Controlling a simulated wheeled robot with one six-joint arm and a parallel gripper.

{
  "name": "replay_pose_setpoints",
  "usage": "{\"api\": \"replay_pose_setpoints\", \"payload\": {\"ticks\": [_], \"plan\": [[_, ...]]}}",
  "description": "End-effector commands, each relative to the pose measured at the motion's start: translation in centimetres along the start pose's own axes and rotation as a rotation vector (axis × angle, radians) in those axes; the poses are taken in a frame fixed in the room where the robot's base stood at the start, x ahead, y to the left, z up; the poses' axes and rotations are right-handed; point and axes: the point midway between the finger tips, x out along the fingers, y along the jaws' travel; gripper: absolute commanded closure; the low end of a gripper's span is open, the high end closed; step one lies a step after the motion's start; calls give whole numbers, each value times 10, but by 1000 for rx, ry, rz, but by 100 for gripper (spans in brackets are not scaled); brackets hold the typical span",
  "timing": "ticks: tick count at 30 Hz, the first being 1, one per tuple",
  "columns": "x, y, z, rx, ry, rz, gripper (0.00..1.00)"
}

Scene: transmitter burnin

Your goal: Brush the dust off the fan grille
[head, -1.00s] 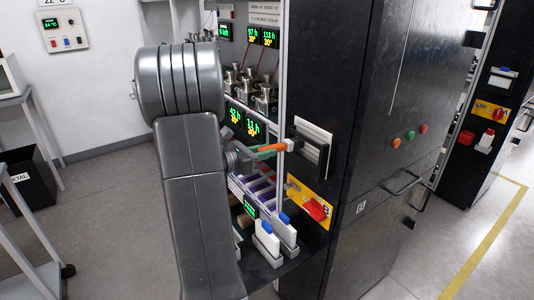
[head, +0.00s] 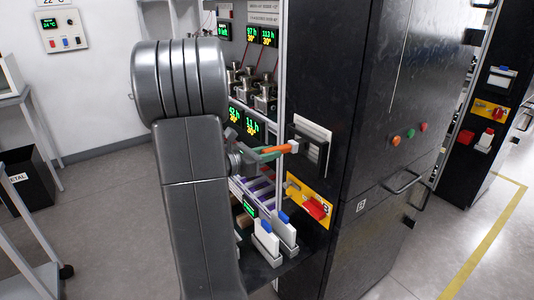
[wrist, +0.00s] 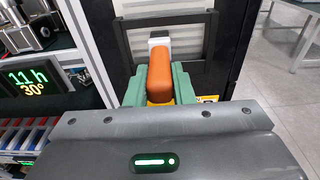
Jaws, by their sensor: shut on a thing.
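My gripper (head: 266,153), with green fingers, is shut on the orange handle of a brush (head: 281,149). The brush has a white head, which points at the fan grille (head: 313,130) on the side of the black cabinet. The grille has pale slats behind a black frame. In the wrist view the brush (wrist: 160,78) lies between the green fingers (wrist: 159,90), its white head in front of the slats of the grille (wrist: 187,45). The head looks very close to the grille; I cannot tell whether it touches. Dust cannot be made out.
A yellow plate with a red rotary switch (head: 316,208) sits below the grille. Left of the cabinet is a rack with green displays (head: 251,127) and metal fixtures. White units with blue tops (head: 284,228) stand on a low shelf. Floor at right is clear.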

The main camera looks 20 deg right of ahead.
Motion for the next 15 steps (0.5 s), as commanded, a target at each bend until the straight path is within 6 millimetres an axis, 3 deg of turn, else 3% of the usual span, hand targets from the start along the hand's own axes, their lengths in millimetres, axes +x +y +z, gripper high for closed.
{"api": "replay_pose_setpoints", "payload": {"ticks": [15], "plan": [[2, -11, 0, 0, 0, -1, 100]]}}
